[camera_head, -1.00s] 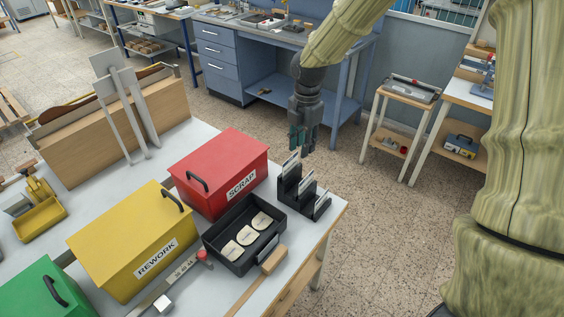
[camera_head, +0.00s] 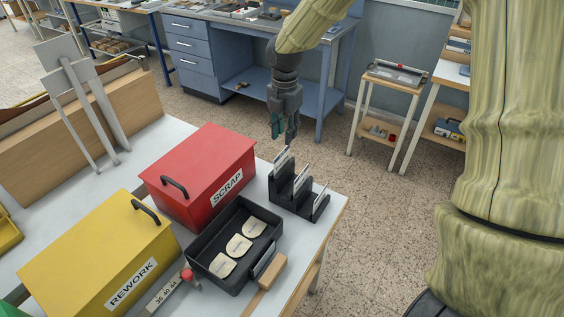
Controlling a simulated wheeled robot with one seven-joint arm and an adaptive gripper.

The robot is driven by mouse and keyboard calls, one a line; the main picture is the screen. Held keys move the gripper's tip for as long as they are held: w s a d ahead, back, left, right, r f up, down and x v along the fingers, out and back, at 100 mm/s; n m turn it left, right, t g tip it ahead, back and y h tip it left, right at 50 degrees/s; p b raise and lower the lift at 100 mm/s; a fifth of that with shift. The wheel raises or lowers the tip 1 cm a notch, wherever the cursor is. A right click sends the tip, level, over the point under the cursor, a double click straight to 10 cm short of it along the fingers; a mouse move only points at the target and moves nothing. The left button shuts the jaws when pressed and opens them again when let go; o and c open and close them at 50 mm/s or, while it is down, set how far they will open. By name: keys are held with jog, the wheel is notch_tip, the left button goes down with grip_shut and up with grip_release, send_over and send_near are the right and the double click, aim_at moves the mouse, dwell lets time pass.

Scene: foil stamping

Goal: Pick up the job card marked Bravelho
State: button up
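Several white cards stand in a black stepped holder (camera_head: 284,196) at the table's far right corner. The rear card (camera_head: 283,160) stands highest, a middle card (camera_head: 302,175) is lower, and a front card (camera_head: 319,194) is lowest. Their print is too small to read, so I cannot tell which is marked Bravelho. My gripper (camera_head: 284,136) points down just above the rear card. Its dark fingers look a little apart, with nothing seen between them. I cannot tell whether the fingertips touch the card.
A red SCRAP box (camera_head: 198,170) stands left of the holder. A black tray (camera_head: 213,285) with pale oval pieces lies in front of it. A yellow REWORK box (camera_head: 85,250) is at lower left. Open floor lies right of the table, with a small stand (camera_head: 388,85) beyond.

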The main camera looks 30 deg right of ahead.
aim_at(282, 154)
jog(key=f, duration=0.3)
jog(key=shift+w+a+f+p, duration=0.15)
jog(key=shift+w+f+p, duration=0.05)
jog(key=shift+w+p, duration=0.1)
jog(key=shift+a+f+p, duration=0.15)
jog(key=shift+f+p, duration=0.9)
jog(key=shift+f, duration=1.85)
grip_shut()
jog(key=shift+s, duration=0.1)
